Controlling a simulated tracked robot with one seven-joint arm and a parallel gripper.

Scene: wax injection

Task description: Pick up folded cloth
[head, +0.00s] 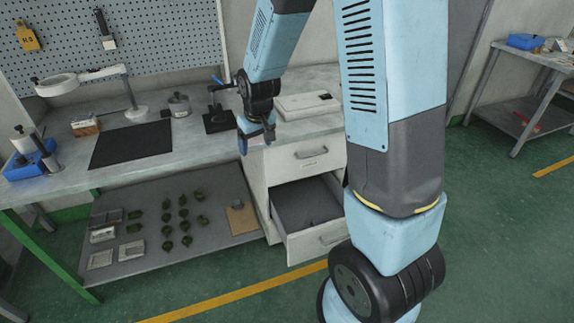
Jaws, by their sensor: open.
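I cannot make out a folded cloth for certain in the head view. A flat tan piece (241,218) lies at the right end of the lower shelf, too small to tell whether it is cloth. My gripper (257,141) is open and points down at the front edge of the workbench, beside the drawer cabinet. Nothing shows between its fingers. My arm hides part of the bench's right end and the drawers.
The workbench (60,190) holds a black mat (131,144), a ring lamp (135,113), a small pot (179,105) and a white flat device (308,105). The lower drawer (318,240) stands open. Several dark green pieces (168,217) lie on the lower shelf (150,262).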

